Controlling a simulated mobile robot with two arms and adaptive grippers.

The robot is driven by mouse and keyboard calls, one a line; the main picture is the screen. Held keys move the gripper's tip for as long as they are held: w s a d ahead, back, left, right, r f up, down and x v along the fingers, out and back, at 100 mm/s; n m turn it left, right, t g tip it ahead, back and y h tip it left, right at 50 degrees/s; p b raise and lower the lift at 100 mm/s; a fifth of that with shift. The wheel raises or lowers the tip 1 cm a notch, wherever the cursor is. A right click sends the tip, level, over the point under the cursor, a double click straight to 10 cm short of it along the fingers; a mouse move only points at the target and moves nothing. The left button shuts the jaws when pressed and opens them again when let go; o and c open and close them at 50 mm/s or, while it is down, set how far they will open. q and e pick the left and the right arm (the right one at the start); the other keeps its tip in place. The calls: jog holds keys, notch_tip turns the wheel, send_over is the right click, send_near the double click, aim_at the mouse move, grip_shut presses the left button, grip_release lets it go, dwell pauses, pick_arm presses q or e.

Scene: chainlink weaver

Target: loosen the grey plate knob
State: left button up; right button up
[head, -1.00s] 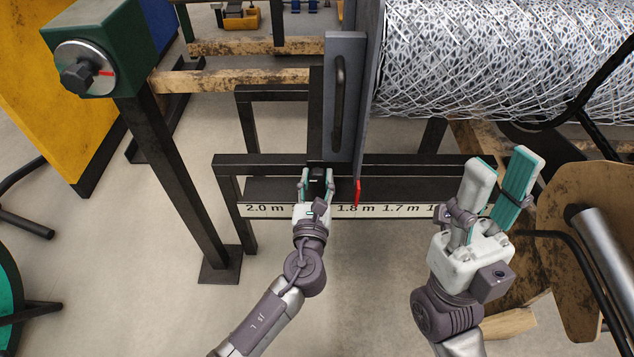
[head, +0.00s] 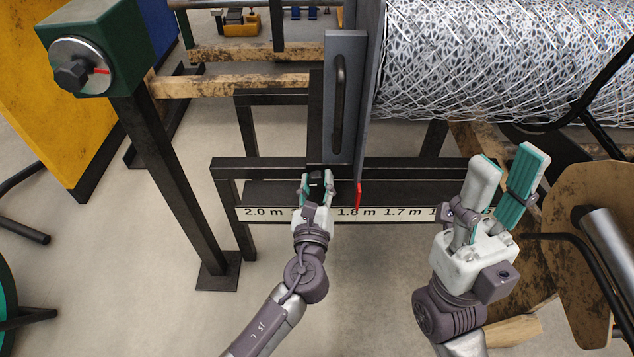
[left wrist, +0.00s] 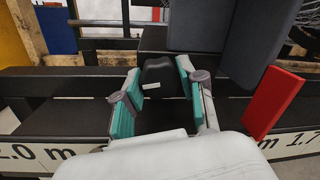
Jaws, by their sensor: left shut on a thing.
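The grey plate (head: 345,60) stands upright at the left end of the mesh roll, with a dark handle (head: 339,105) on its face. Its black knob (head: 317,184) sits below the plate, at the rail with the length scale. The knob (left wrist: 158,74) shows a small white mark in the left wrist view. My left gripper (head: 316,177) is shut on the knob, one teal-padded finger on each side of it. My right gripper (head: 508,165) is open and empty to the right, in front of the mesh roll.
A red pointer (head: 358,195) hangs just right of the knob, near the 1.8 m mark on the scale (head: 390,213). A green box with a dark knob (head: 82,65) stands on a post at left. The wire mesh roll (head: 500,60) fills the upper right.

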pick_arm(q)
jog(key=o, duration=1.1)
jog(key=shift+o, duration=0.2)
jog(key=shift+s, duration=0.15)
jog(key=s, duration=1.1)
jog(key=shift+s+a+f, duration=0.35)
jog(key=shift+s+a, duration=0.05)
jog(key=shift+a, duration=0.05)
